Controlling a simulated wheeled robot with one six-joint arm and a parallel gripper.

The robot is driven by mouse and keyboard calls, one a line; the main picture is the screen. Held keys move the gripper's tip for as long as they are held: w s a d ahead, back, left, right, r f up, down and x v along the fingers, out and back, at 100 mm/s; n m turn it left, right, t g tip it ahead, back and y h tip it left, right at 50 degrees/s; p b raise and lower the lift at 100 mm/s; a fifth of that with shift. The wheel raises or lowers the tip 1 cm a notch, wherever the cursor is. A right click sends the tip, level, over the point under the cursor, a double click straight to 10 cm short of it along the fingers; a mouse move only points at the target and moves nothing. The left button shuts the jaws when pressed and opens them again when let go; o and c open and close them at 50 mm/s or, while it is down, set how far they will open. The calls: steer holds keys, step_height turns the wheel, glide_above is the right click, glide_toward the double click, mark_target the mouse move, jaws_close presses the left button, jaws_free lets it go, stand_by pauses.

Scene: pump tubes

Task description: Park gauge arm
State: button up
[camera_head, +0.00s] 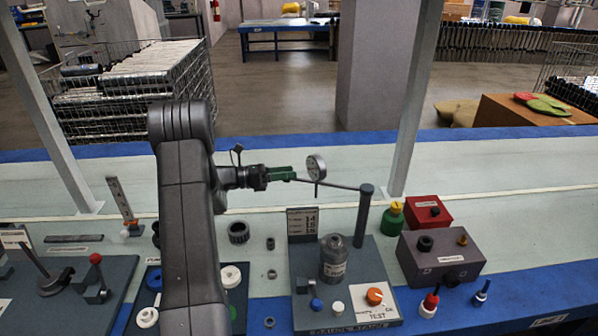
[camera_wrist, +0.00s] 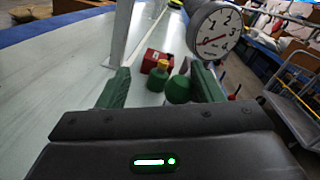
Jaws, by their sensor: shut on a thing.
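The gauge arm is a thin rod (camera_head: 338,185) that runs left from the top of a dark post (camera_head: 364,217) at the back right of the test station (camera_head: 300,263). A round dial gauge (camera_head: 316,168) sits on the rod near its free end; its face (camera_wrist: 213,32) shows at the upper right in the wrist view. My gripper (camera_head: 292,175) is shut on the free end of the gauge arm, above and behind the station. The exact contact is partly hidden.
A grey bottle (camera_head: 333,262) and an orange knob (camera_head: 375,297) are on the station. A small scale plate (camera_head: 302,222) stands at its back left. To the right are a green bottle (camera_head: 392,220), a red box (camera_head: 428,211) and a grey box (camera_head: 440,258). The mat behind is clear.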

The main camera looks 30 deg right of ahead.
steer(key=v, duration=1)
steer(key=shift+w+d, duration=0.15)
steer(key=shift+w, duration=0.05)
steer(key=shift+d, duration=0.1)
steer(key=x, duration=1.2)
steer(key=shift+d+f, duration=0.15)
steer(key=shift+d, duration=0.05)
